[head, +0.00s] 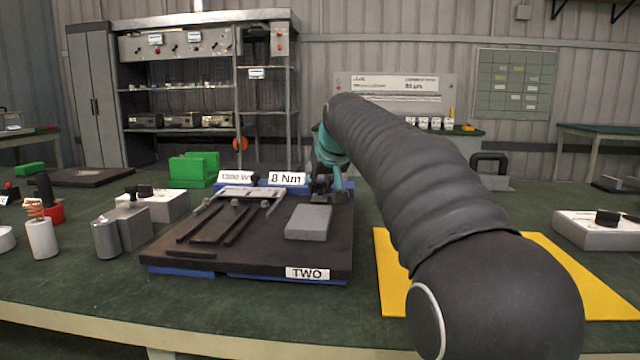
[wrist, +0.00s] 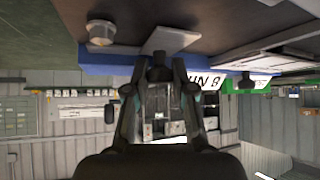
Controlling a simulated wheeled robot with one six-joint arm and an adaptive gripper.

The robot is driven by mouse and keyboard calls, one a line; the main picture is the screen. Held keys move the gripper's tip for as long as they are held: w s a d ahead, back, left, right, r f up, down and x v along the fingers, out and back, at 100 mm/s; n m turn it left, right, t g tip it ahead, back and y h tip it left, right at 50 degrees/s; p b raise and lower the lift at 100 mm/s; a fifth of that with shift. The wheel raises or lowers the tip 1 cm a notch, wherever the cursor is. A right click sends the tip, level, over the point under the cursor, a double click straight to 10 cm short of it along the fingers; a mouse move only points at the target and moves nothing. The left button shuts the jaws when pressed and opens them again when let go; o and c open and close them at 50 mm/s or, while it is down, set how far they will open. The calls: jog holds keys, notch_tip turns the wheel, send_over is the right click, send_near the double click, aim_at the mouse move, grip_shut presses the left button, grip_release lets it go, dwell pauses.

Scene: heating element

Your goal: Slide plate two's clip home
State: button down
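Plate two is a dark board (head: 165,257) on blue supports with a TWO label at its front edge. A flat grey slab (head: 308,222), which looks like the clip, lies on its right half. It seems to be the pale piece (wrist: 172,39) in the wrist view. My gripper (head: 322,188) is at the plate's back edge, just behind the slab, pointing down. In the wrist view my gripper (wrist: 161,66) has its fingertips drawn together on a dark tab at the slab's edge. The exact contact and the clip's seat are hidden.
A metal bracket (head: 246,192) with dark rods lies on the plate's left half. A round post (wrist: 101,31) stands beside the slab in the wrist view. The 8 Nm label (head: 288,178) is close left of my gripper. Green blocks (head: 194,170) stand behind left.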

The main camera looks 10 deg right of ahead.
aim_at(314, 199)
jog(key=shift+s+a+f+b, duration=0.1)
jog(key=shift+s+a+b, duration=0.2)
jog(key=shift+s, duration=0.55)
jog(key=shift+s+a+r+b, duration=0.1)
jog(key=shift+s+a+b, duration=0.15)
jog(key=shift+s, duration=0.55)
jog(key=shift+s+a+f+b, duration=0.1)
jog(key=shift+s+a+b, duration=0.2)
jog(key=shift+s, duration=0.55)
jog(key=c, duration=1.2)
grip_release()
jog(key=shift+s, duration=0.15)
jog(key=shift+s+r, duration=0.2)
jog(key=shift+r, duration=0.2)
jog(key=v, duration=1)
jog(key=shift+s+d+r, duration=0.1)
jog(key=shift+s+r, duration=0.25)
jog(key=shift+s, duration=0.05)
